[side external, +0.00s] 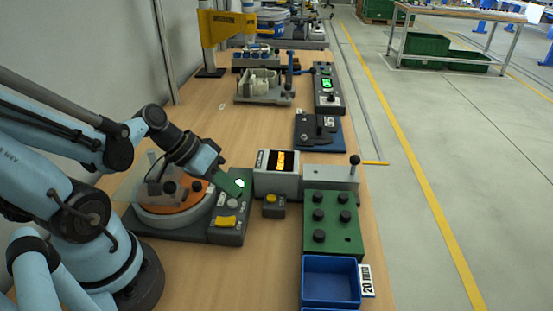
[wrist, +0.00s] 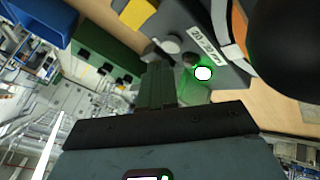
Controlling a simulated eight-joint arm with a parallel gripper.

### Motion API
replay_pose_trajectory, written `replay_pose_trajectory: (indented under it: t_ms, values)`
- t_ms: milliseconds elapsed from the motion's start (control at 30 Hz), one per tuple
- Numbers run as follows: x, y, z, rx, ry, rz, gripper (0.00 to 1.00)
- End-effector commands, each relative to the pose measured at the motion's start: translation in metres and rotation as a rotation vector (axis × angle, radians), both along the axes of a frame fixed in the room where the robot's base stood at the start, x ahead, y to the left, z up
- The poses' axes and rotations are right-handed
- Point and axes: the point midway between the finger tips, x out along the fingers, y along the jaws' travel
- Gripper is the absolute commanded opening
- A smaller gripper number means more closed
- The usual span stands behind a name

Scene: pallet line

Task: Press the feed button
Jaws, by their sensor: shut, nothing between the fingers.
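A dark control panel (side external: 228,236) stands in front of the round turntable, with a yellow button (side external: 226,221), a pale grey round button (side external: 233,203) and a lit lamp. A small separate grey box (side external: 273,211) beside it carries another yellow button (side external: 271,198). I cannot tell from lettering which is the feed button. My gripper (side external: 238,188) is shut and empty, its green fingers pointing down over the panel's far end. Contact cannot be judged.
The orange-topped turntable (side external: 190,198) holds a grey part close beside my gripper. A box with a lit display (side external: 279,179), a green block with several black knobs (side external: 322,234) and a blue bin (side external: 331,282) stand to the right.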

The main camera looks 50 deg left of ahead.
Motion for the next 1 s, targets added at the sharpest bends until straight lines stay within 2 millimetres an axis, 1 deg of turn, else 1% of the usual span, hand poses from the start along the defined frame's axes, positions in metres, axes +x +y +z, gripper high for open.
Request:
replay_pose_trajectory:
  t_ms: [167,433,1000]
  values:
    - [0.000,0.000,-0.001,0.000,0.000,0.000,0.00]
    - [0.000,0.000,-0.008,0.000,0.000,0.000,0.00]
    - [0.000,0.000,-0.011,0.000,0.000,0.000,0.00]
